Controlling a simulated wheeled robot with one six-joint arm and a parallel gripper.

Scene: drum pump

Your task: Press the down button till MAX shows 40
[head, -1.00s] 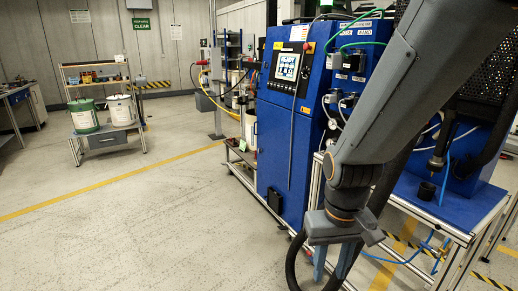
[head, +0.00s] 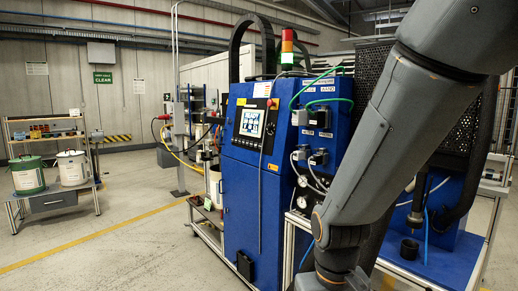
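A blue machine cabinet (head: 243,190) stands in the middle of the head view. A lit touch screen (head: 252,122) is set in its upper front, with a small red and yellow knob (head: 271,103) at its upper right. The screen is too small to read, so neither a MAX value nor a down button can be made out. My arm comes in from the upper right and crosses in front of the machine's right part. Its wrist is at the bottom edge, to the right of and below the screen. My gripper's fingers are outside the picture.
A blue bench (head: 440,262) with a black cup (head: 409,248) is at the right.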

